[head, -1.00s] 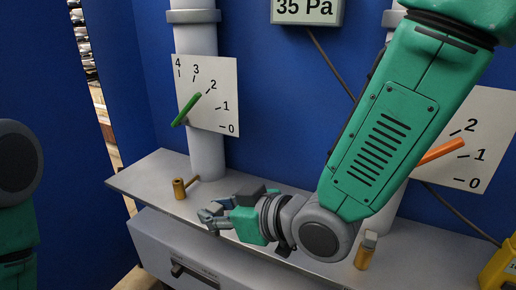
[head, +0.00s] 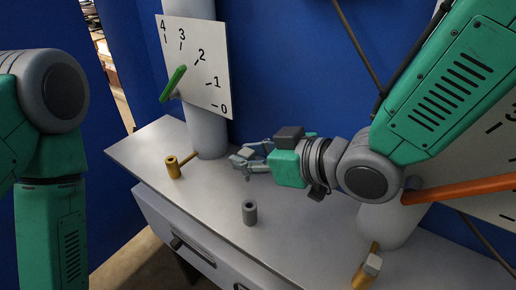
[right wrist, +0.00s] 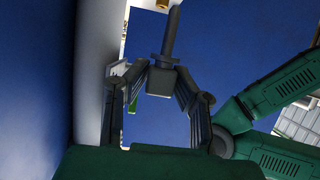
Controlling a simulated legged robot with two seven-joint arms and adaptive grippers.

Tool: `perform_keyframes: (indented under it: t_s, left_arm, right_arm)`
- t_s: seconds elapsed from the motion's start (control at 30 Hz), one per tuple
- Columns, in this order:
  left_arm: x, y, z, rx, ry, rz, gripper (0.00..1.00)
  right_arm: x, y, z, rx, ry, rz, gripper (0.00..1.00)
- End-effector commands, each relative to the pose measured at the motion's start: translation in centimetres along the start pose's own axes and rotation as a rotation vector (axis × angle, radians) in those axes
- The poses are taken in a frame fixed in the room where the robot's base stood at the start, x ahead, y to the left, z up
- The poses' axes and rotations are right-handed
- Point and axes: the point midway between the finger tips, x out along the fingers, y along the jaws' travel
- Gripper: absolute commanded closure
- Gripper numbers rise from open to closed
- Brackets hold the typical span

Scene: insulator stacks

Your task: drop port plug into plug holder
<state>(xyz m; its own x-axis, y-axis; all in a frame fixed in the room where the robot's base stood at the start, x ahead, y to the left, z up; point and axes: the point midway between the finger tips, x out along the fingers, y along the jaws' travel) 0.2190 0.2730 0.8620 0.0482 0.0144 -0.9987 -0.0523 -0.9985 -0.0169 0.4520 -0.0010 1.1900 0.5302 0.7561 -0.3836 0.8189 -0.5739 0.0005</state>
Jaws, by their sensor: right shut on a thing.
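My right gripper (head: 243,159) is above the grey shelf, close to the left pipe. In the right wrist view, the right gripper (right wrist: 163,73) is shut on the port plug (right wrist: 172,38), a dark grey block with a long pointed shaft facing away from the palm. In the head view the plug is hard to make out at the fingertips. A small grey hollow cylinder, apparently the plug holder (head: 249,213), stands upright on the shelf. The gripper is beyond and above it, apart from it. My left arm shows at the left edge; its gripper is out of view.
The shelf (head: 215,215) bears two vertical pipes. A brass port (head: 173,168) juts from the left pipe. Another brass fitting with a grey top (head: 368,270) is at the right pipe. A dial plate with a green handle (head: 173,84) and an orange handle (head: 460,188) are above.

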Motion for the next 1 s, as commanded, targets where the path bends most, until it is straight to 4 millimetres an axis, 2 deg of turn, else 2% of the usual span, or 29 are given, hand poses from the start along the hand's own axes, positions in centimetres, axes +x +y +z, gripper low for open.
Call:
perform_keyframes:
  t_s: [0.23,0.43,0.83,1.0]
  left_arm:
    - [-0.2,-0.1,0.0,-0.002,-0.001,-0.001,0.60]
    - [0.8,0.0,0.1,-0.001,0.000,-0.001,0.60]
    - [3.7,0.0,0.2,-0.001,0.000,0.000,0.60]
    - [4.4,0.0,0.2,-0.001,0.000,-0.001,0.60]
  right_arm:
    - [-0.8,0.8,0.4,0.004,0.004,0.004,1.00]
    - [-1.0,1.4,1.8,0.011,0.010,0.004,1.00]
    - [1.6,0.4,4.8,0.002,-0.001,0.004,1.00]
    - [1.8,0.6,5.6,0.002,0.001,0.004,1.00]
